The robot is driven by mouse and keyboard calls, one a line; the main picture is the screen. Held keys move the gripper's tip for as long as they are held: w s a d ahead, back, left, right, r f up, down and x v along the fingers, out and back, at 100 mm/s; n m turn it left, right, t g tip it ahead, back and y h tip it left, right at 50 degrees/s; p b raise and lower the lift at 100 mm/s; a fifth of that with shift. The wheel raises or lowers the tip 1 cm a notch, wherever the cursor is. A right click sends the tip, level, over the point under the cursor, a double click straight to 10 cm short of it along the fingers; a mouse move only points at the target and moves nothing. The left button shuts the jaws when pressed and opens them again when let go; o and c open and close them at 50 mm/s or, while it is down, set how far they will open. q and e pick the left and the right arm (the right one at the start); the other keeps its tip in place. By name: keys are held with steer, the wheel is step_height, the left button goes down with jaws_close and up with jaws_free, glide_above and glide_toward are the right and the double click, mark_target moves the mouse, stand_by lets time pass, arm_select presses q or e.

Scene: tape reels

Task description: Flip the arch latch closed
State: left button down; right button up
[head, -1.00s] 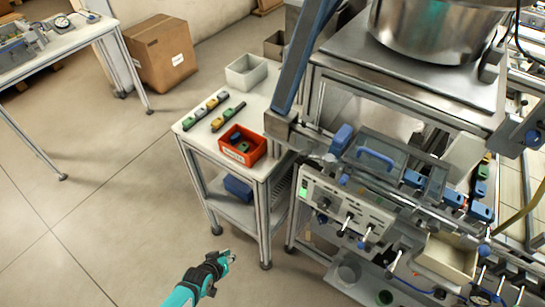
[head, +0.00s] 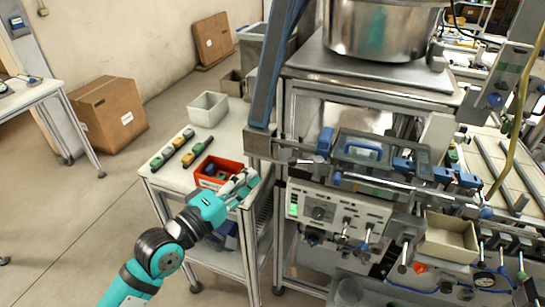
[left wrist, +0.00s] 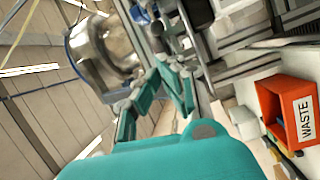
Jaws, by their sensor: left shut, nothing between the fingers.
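The machine (head: 340,215) stands right of centre in the head view. A clear cover (head: 400,155) with a blue arch-shaped handle (head: 362,152) lies along its top front edge, with blue blocks on either side. I cannot tell for sure which part is the arch latch, or whether it is closed. My left gripper (head: 242,188) is shut and empty, in front of the side table's red bin and left of the machine's front panel, apart from the cover. Its teal fingers also show in the left wrist view (left wrist: 160,80). My right gripper is not in view.
A red bin (head: 208,184), labelled WASTE in the left wrist view (left wrist: 298,115), sits on the side table (head: 172,178) with a grey bin (head: 208,108) and coloured pieces. A blue-grey beam (head: 272,65) rises between table and machine. An open beige box (head: 450,238) is at right.

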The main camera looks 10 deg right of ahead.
mark_target(307, 162)
arm_select(q)
steer(key=shift+w, duration=0.1)
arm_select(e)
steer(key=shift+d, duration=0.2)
arm_select(q)
steer(key=shift+p+x, duration=1.25)
steer(key=shift+x, duration=3.7)
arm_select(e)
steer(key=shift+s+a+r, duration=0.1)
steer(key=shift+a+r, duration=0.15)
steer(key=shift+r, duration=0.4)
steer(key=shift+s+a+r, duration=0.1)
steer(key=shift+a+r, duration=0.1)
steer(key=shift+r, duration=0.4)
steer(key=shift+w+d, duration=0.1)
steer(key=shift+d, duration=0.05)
